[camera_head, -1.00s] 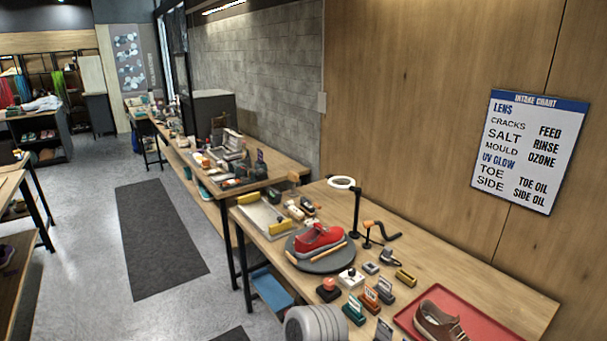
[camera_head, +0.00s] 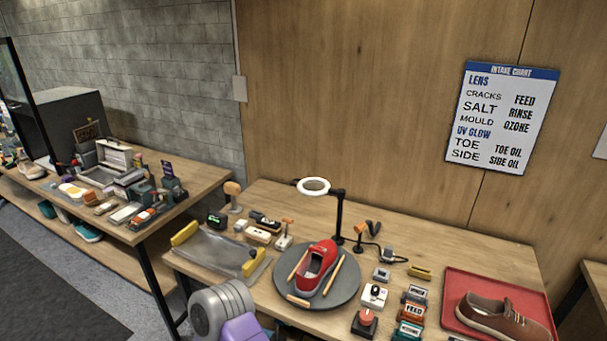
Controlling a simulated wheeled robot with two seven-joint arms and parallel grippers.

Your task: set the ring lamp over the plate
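The ring lamp (camera_head: 314,186) is a white ring on a short black arm. Its black post (camera_head: 339,222) stands on the table behind the plate. The ring points left from the post and appears above the table behind the plate's rear edge; its exact overlap with the plate is hard to tell. The plate (camera_head: 345,291) is a round dark grey disc. A red shoe (camera_head: 318,266) sits on it, with wooden sticks (camera_head: 334,276) beside it. Neither gripper is in view; only a grey ribbed and purple part, apparently of my arm, shows at the bottom.
A grey tray with yellow ends (camera_head: 215,255) lies left of the plate. A red tray (camera_head: 462,310) with a brown shoe (camera_head: 500,315) is at right. A red button (camera_head: 365,320), a white switch box (camera_head: 375,294) and labelled blocks (camera_head: 414,308) crowd the plate's right side. The back right is clear.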

